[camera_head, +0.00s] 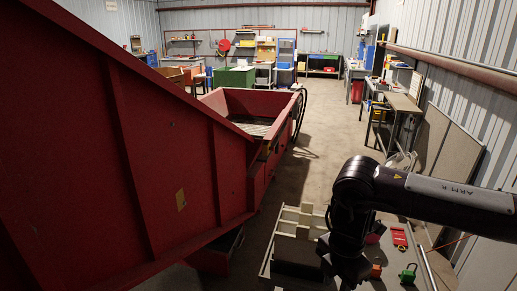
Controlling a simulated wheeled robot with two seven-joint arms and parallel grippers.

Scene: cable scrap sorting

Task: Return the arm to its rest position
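My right arm, black with a pale "ARM-R" label, comes in from the right edge. My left arm and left gripper do not show.
A large red metal container (100,150) fills the left side. A red open bin (250,104) stands behind it. A red item (399,237) and a green item (408,274) lie right of the arm. Benches (400,102) line the right wall. The middle floor (322,130) is clear.

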